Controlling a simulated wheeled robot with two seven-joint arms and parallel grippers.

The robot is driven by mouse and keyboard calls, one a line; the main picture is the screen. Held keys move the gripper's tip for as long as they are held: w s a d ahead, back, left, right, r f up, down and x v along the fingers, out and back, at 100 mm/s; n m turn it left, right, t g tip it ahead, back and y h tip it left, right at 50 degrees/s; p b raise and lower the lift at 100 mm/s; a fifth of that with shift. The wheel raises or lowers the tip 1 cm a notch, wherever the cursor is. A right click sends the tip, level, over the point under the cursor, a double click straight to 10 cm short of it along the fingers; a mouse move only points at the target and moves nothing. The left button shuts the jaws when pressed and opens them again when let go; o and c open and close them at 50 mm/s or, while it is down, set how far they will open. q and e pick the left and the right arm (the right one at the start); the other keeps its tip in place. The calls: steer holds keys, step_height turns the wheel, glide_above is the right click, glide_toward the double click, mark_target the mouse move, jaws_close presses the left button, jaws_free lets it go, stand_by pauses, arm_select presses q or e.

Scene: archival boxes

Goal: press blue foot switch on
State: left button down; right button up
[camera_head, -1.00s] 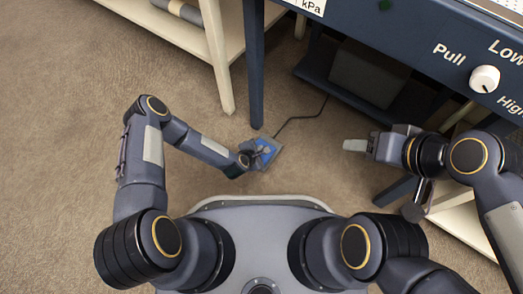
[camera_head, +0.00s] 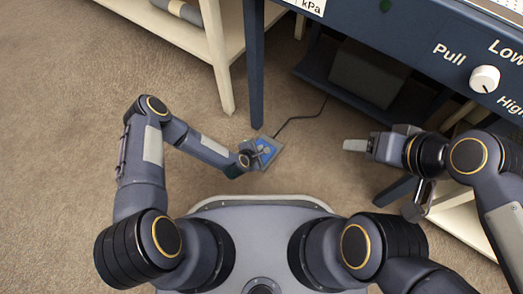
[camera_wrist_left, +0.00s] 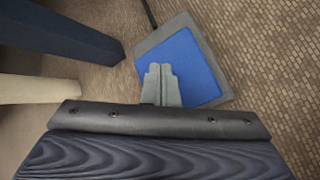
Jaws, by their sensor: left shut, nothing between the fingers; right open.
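The foot switch (camera_head: 268,148) has a blue pad on a grey base and lies on the floor near a dark blue table leg. In the left wrist view its blue pad (camera_wrist_left: 192,62) fills the upper middle. My left gripper (camera_head: 262,153) is shut and empty, its fingertips over the pad's near left part; the wrist view shows the closed fingers (camera_wrist_left: 160,72) in front of the blue surface. I cannot tell whether they touch it. My right gripper (camera_head: 352,145) is open and empty, to the right of the switch, below the blue cabinet.
A dark blue table leg (camera_head: 255,70) and a cream shelf leg (camera_head: 221,70) stand behind the switch. A black cable (camera_head: 300,117) runs from the switch under the blue bench. A white knob (camera_head: 485,78) is on the bench front. The carpet to the left is clear.

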arm_select(q)
steer(key=shift+f, duration=0.1)
steer(key=shift+f, duration=0.35)
steer(key=shift+f, duration=0.5)
stand_by(0.8)
steer(key=shift+r, duration=0.15)
steer(key=shift+r+p, duration=0.65)
steer(key=shift+r, duration=0.15)
steer(key=shift+r, duration=0.1)
step_height(320, 180, up, 6)
steer(key=p, duration=0.4)
